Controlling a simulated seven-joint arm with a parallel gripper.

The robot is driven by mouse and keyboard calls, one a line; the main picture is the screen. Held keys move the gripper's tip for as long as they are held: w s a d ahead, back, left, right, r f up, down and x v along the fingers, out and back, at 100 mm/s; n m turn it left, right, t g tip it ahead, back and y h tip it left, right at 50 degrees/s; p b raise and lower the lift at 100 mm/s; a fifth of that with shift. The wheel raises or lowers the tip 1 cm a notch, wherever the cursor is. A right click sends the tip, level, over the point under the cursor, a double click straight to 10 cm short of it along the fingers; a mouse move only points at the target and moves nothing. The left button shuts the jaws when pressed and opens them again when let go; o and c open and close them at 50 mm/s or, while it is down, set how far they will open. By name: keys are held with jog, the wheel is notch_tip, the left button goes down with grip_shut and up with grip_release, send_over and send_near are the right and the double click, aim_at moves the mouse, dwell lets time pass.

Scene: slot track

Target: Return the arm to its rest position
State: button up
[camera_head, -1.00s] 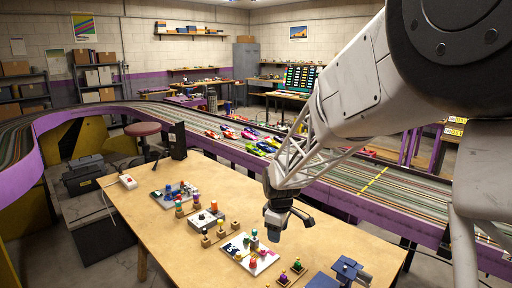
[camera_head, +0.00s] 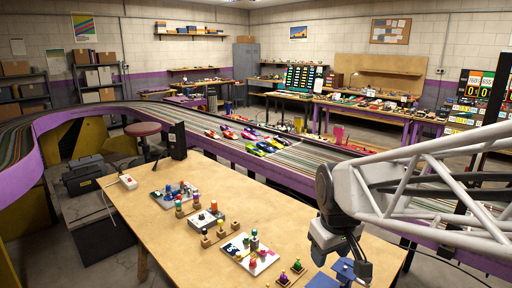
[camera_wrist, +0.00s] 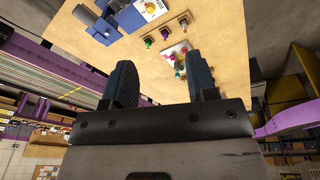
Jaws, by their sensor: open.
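My gripper (camera_head: 352,262) is at the right of the head view, above the right part of the wooden table (camera_head: 140,212). In the wrist view my gripper (camera_wrist: 163,88) shows two dark fingers spread apart with nothing between them. The fingertips are clear of the table (camera_wrist: 215,20) and its objects. My arm comes in from the right edge of the head view.
A blue vise-like device (camera_head: 346,270) stands on the table close to my gripper. Boards with coloured pegs (camera_head: 250,253) (camera_head: 173,194) and small peg blocks (camera_head: 291,272) lie to its left. The slot track (camera_head: 300,160) with several toy cars (camera_head: 262,146) runs behind the table.

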jog(key=s+d+m, duration=0.2)
jog(key=s+m, duration=0.2)
jog(key=s, duration=0.9)
jog(key=shift+d+r+m+t, duration=0.25)
jog(key=shift+d+m+t, duration=0.05)
jog(key=shift+d, duration=0.05)
